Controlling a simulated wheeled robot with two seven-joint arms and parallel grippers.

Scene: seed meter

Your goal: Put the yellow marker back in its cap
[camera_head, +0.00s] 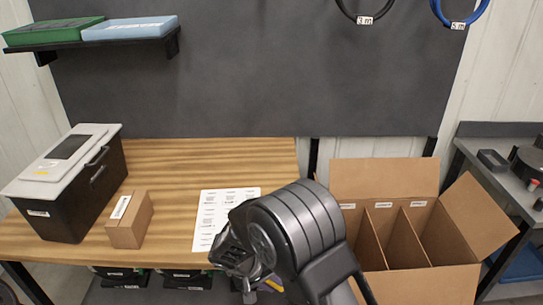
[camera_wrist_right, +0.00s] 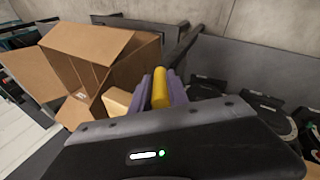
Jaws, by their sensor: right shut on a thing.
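My right gripper (camera_head: 262,284) hangs low in front of the table's front edge in the head view, partly hidden by my own arm. In the right wrist view its purple fingers (camera_wrist_right: 162,90) are shut on the yellow marker (camera_wrist_right: 160,87), which points away from the wrist. In the head view only a small yellow-orange bit of it (camera_head: 273,285) shows beside the fingers. I cannot make out the marker's cap in either view. My left gripper is not in view.
A black case with a pale lid (camera_head: 61,205) and a small carton (camera_head: 130,220) stand left on the wooden table (camera_head: 215,160). A printed sheet (camera_head: 212,213) lies near its front edge. An open divided cardboard box (camera_head: 412,280) stands right. Dark units sit below the table.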

